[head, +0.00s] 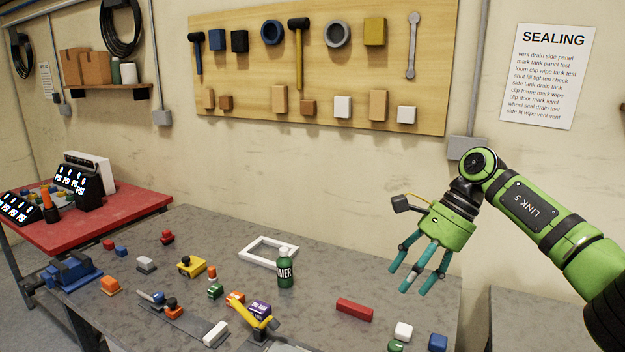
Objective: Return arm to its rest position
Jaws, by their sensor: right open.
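My right gripper (420,272) comes in from the right on a green and black arm. Its teal fingers are spread, point down and hold nothing. It hangs over the right part of the grey workbench (225,240), apart from the things on it. A dark red bar (354,309) lies on the bench below and left of the fingers. My left gripper does not show in the head view.
A green bottle (286,270) stands by a white frame (268,250) mid-bench. Small coloured blocks and a yellow-handled clamp (262,322) crowd the left and front. A red table (100,222) stands left. The wall carries a tool board (330,70) and a SEALING sign (545,75).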

